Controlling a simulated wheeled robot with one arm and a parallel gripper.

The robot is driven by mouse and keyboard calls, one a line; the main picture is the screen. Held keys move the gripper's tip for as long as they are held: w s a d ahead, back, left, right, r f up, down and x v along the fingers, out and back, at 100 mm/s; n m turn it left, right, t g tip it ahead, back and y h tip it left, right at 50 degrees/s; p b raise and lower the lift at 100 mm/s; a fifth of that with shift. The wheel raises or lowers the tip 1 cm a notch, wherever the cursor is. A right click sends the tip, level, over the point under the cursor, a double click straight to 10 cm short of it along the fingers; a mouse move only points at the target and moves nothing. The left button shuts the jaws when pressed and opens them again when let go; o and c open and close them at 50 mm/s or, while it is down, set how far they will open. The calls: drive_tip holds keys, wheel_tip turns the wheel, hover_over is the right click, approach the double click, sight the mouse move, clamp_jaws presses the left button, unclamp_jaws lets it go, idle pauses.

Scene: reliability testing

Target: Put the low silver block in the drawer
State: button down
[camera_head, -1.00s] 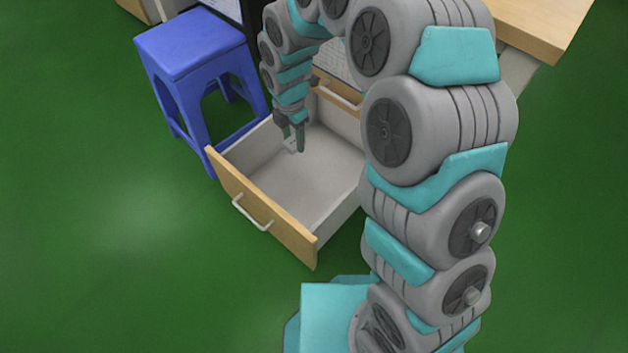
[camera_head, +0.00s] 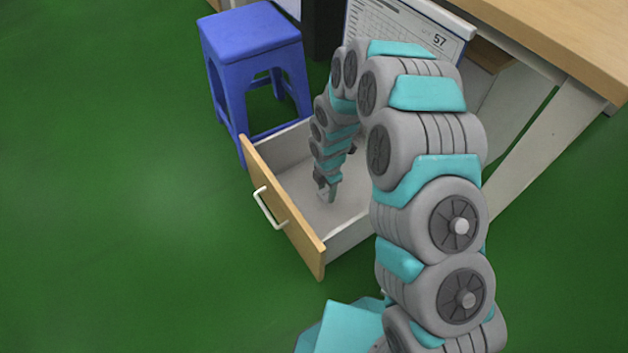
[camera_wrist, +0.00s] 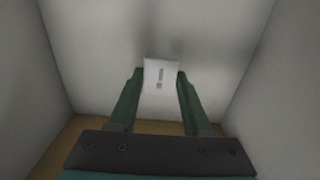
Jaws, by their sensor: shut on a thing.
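The block is hard to make out there. I cannot tell whether the block touches the drawer floor.
A blue stool (camera_head: 250,42) stands behind the drawer to the left. A wooden desk (camera_head: 560,35) is at the upper right, and a printed sheet (camera_head: 405,28) stands behind my arm. The green floor (camera_head: 120,200) at left is clear.

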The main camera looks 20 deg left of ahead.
hover_over(310, 186)
drive_tip(key=shift+w+f, duration=0.1)
drive_tip(key=shift+f, duration=0.3)
drive_tip(key=shift+f+b, duration=0.4)
drive_tip(key=shift+f, duration=1.4)
drive_tip(key=shift+f, duration=0.1)
drive_tip(key=shift+c, duration=1.7)
unclamp_jaws()
wheel_tip(310, 186, up, 12)
drive_tip(key=shift+p, duration=0.45)
drive_tip(key=shift+r, duration=0.25)
